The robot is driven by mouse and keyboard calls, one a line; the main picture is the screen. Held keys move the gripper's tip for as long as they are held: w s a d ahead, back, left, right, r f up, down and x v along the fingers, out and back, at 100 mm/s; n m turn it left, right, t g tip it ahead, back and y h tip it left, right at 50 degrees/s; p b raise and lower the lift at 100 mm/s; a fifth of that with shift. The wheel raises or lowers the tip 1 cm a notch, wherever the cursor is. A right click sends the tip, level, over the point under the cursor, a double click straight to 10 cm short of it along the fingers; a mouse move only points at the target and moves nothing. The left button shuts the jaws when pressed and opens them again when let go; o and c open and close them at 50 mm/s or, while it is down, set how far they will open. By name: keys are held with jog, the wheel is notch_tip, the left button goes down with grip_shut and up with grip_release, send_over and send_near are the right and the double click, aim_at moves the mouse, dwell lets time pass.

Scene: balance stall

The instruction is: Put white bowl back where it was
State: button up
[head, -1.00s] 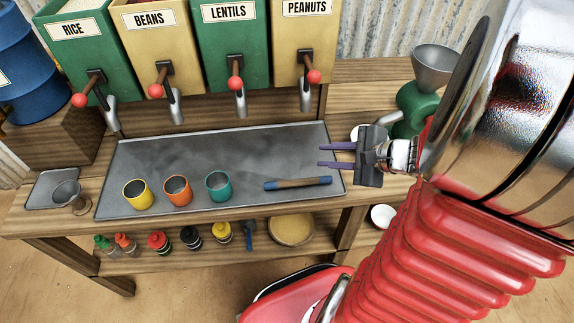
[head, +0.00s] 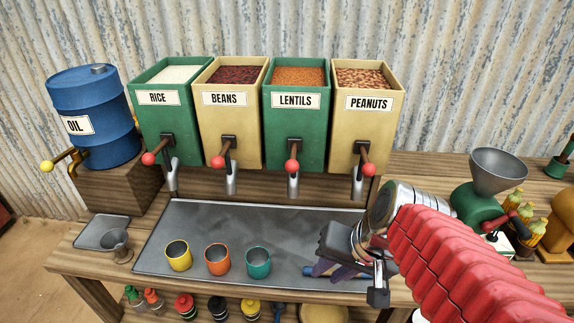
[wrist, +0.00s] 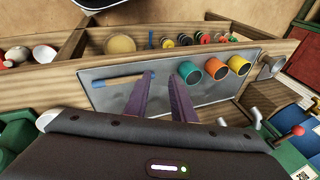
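A white bowl (wrist: 45,54) shows in the wrist view at the upper left, on the lower shelf beside a bowl-like thing with red in it (wrist: 17,54). In the head view only a pale sliver shows at the bottom edge, partly behind my arm. My gripper (head: 318,268) hangs over the right part of the metal tray, its purple fingers near the blue-and-brown stick. In the wrist view the fingers (wrist: 160,100) stand apart with nothing between them. The bowl is well away from them.
The metal tray (head: 200,225) holds yellow (head: 178,256), orange (head: 217,259) and teal (head: 258,262) cups. The stick (wrist: 118,81) lies right of them. Several hoppers with levers stand behind. A green grinder (head: 480,205) stands right of my arm. Bottles and a round tan dish (wrist: 119,44) fill the lower shelf.

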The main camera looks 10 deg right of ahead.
jog(key=shift+s+a+r+n+t+h, duration=0.1)
jog(key=shift+s+r+n+t+h, duration=0.25)
jog(key=shift+r+n, duration=0.55)
jog(key=shift+a+r+n+t+h, duration=0.1)
jog(key=shift+r+n+t+h, duration=0.15)
jog(key=shift+r+n+h, duration=0.45)
jog(key=shift+s+a+r+n+t+h, duration=0.1)
jog(key=shift+s+r+n+t+h, duration=0.15)
jog(key=shift+r+n, duration=0.85)
jog(key=shift+d, duration=0.1)
